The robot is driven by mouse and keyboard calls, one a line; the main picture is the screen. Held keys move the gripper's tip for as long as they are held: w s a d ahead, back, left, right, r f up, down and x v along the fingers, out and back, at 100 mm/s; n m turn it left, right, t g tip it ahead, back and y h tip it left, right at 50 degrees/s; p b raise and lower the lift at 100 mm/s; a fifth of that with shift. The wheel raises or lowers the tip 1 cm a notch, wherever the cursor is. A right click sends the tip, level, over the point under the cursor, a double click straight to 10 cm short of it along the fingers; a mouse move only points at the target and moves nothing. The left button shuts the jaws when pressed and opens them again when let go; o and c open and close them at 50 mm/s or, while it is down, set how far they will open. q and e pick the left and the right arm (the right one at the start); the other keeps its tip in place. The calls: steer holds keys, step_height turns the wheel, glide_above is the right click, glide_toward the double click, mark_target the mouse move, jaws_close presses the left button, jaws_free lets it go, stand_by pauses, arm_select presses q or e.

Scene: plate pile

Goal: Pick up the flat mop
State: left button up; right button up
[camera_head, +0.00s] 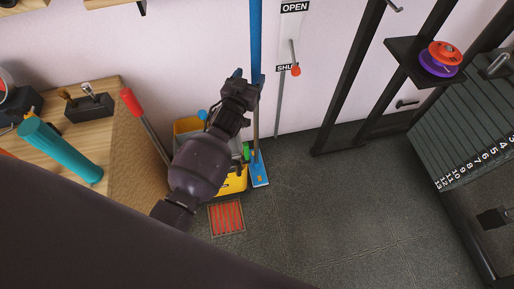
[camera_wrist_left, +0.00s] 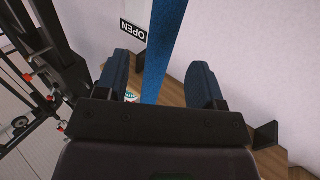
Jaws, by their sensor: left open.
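The flat mop (camera_head: 257,30) stands upright near the wall, with a long blue handle and a flat blue head (camera_head: 259,172) on the floor. My left gripper (camera_head: 249,75) is at the upper handle, its blue-padded fingers apart. In the left wrist view the open gripper (camera_wrist_left: 160,75) has the blue mop handle (camera_wrist_left: 166,40) running between its two fingers, with gaps on both sides. Whether the handle lies fully within the jaws in depth is hard to tell. My left arm hides part of the area beside the mop. My right gripper is not in view.
A yellow bucket (camera_head: 233,184) stands left of the mop head, partly behind my arm. A red floor grate (camera_head: 227,217) lies in front. A wooden bench (camera_head: 60,135) with a teal roller is at left, a weight rack (camera_head: 470,125) at right. Floor right of the mop is clear.

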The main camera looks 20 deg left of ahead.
mark_target(254, 71)
arm_select(q)
steer(key=shift+w+b, duration=0.35)
steer(key=shift+w, duration=1.1)
steer(key=w+b, duration=0.1)
steer(key=w, duration=0.2)
steer(key=shift+f, duration=0.15)
steer(key=shift+w+r, duration=0.2)
steer(key=shift+w, duration=0.45)
steer(key=shift+r, duration=0.15)
steer(key=c, duration=1.1)
